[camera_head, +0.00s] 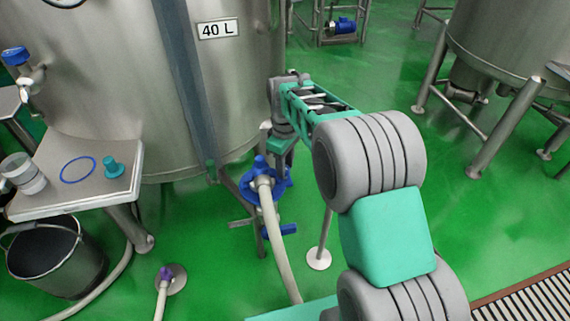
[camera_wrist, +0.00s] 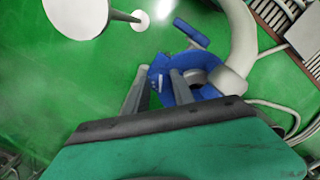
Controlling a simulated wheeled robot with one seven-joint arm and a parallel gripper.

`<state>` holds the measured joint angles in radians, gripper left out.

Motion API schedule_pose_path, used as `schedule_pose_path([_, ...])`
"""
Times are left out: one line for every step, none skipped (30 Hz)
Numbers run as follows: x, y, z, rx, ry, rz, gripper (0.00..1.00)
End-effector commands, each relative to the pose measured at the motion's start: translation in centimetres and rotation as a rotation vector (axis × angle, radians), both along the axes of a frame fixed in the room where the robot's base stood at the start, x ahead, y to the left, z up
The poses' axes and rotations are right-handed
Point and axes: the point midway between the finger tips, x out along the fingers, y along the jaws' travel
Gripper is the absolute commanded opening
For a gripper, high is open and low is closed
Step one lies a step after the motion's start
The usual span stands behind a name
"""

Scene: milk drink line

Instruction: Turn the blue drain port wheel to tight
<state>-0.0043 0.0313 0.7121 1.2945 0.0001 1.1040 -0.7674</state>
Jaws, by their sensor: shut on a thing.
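The blue drain port wheel (camera_head: 281,184) is below the large steel tank, with a pale hose (camera_head: 275,235) running down from the port. In the wrist view the blue wheel (camera_wrist: 158,84) shows between and beside the two grey fingers of my gripper (camera_wrist: 162,80). The fingers are shut on part of its rim. In the head view my gripper reaches down to the wheel from above, and its fingertips are hard to make out. How tight the wheel is cannot be told.
A blue handle (camera_head: 252,230) sits below the port. The steel tank (camera_head: 110,90) marked 40 L stands behind. A small table (camera_head: 60,206) with a blue ring and a teal fitting is at left, above a bucket (camera_head: 62,262). A thin post (camera_head: 325,235) stands right of the hose.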

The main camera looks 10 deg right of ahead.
Motion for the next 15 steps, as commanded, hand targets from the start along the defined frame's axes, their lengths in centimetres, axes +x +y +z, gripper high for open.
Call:
schedule_pose_path([0.03, 0.0, 0.14, 0.0, -0.001, -0.01, 0.0])
schedule_pose_path([0.03, 0.0, 0.16, 0.0, -0.001, -0.019, 0.0])
schedule_pose_path([0.04, 0.0, 0.2, 0.0, -0.001, -0.032, 0.0])
schedule_pose_path([0.04, 0.0, 0.23, 0.0, -0.001, -0.043, 0.0])
schedule_pose_path([0.04, 0.01, 0.25, 0.0, -0.001, -0.057, 0.0])
schedule_pose_path([0.04, 0.01, 0.29, 0.0, -0.001, -0.076, 0.0])
schedule_pose_path([0.04, 0.01, 0.32, 0.0, -0.001, -0.094, 0.0])
schedule_pose_path([0.03, 0.01, 0.35, 0.001, -0.001, -0.112, 0.0])
schedule_pose_path([0.03, 0.01, 0.37, 0.0, 0.0, -0.139, 0.0])
schedule_pose_path([0.04, 0.01, 0.38, 0.001, -0.001, -0.162, 0.0])
schedule_pose_path([0.05, 0.02, 0.39, 0.0, -0.001, -0.185, 0.0])
schedule_pose_path([0.04, 0.03, 0.4, 0.001, -0.001, -0.218, 0.0])
schedule_pose_path([0.03, 0.03, 0.41, 0.0, 0.0, -0.243, 0.0])
schedule_pose_path([0.01, 0.04, 0.42, 0.0, 0.0, -0.27, 0.0])
schedule_pose_path([0.01, 0.04, 0.43, 0.0, 0.0, -0.307, 0.0])
